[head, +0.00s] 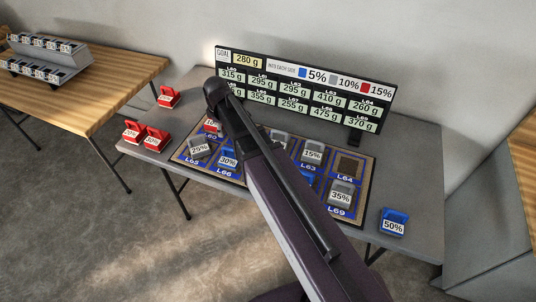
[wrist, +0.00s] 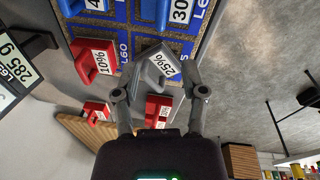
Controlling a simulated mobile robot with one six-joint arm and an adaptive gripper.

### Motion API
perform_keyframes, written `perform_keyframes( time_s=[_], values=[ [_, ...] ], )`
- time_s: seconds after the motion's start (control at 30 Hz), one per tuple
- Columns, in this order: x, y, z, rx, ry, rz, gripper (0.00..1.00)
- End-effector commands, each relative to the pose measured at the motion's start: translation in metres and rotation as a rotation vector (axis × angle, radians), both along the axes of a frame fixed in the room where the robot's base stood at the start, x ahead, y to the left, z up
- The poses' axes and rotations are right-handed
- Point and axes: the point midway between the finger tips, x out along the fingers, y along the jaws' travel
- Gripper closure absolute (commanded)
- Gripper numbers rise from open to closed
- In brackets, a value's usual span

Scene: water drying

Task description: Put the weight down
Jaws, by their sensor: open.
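The grey weight marked 25% (head: 199,149) sits on the left end of the blue mat (head: 181,156), at the cell labelled L65. In the wrist view the same weight (wrist: 160,66) lies between the two fingers of my gripper (wrist: 163,72). The fingers are spread apart, one on each side of it, and I cannot tell whether either touches it. In the head view my arm crosses the mat, and the fingers cannot be made out there.
A red 10% weight (wrist: 95,60) stands close beside the grey one. Several red weights (head: 132,131) stand on the table left of the mat. A blue 50% weight (head: 393,223) stands at the right. A sign board (head: 301,62) with gram values stands behind the mat.

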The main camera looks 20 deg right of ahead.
Motion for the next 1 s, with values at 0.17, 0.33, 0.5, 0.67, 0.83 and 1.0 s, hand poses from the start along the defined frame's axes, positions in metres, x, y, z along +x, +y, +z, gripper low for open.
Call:
perform_keyframes(
  time_s=[0.17,0.33,0.5,0.67,0.83,1.0],
  values=[
    [-0.057,-0.048,-0.001,0.03,0.039,-0.339,0.45],
    [-0.105,-0.084,-0.001,0.05,0.073,-0.66,0.45],
    [-0.144,-0.109,-0.001,0.061,0.099,-0.922,0.45],
    [-0.162,-0.12,-0.001,0.065,0.111,-1.061,0.45],
    [-0.166,-0.123,-0.001,0.065,0.115,-1.101,0.45],
    [-0.165,-0.123,-0.001,0.066,0.115,-1.099,0.45]
  ],
)
